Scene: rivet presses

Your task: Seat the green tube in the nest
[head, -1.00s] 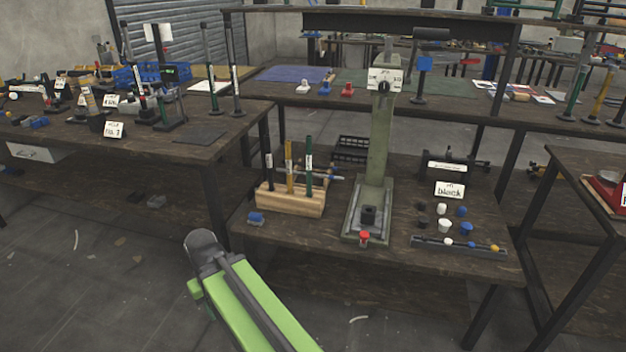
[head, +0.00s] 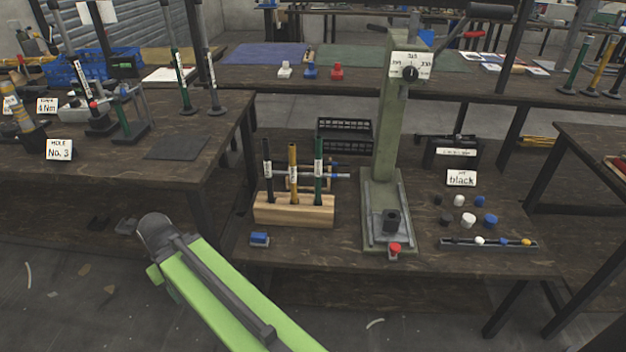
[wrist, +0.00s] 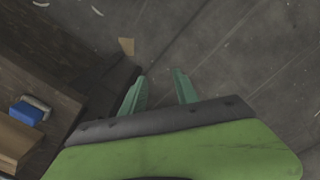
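The green tube (head: 318,165) stands upright in a wooden rack (head: 293,213), at its right end, beside a yellow tube (head: 293,170) and a black tube (head: 267,172). The nest appears to be the dark round socket (head: 391,221) on the base of the green press (head: 385,150), right of the rack. My gripper (wrist: 160,88) is open in the wrist view, with nothing between its fingers and only floor beyond them. In the head view my arm reaches up at lower left, in front of the bench and left of the rack; the fingers are mostly hidden there.
A blue block (head: 259,239) lies left of the rack's front, also seen in the wrist view (wrist: 27,112). A red-capped piece (head: 394,250) is at the press's front. A black crate (head: 345,136) stands behind.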

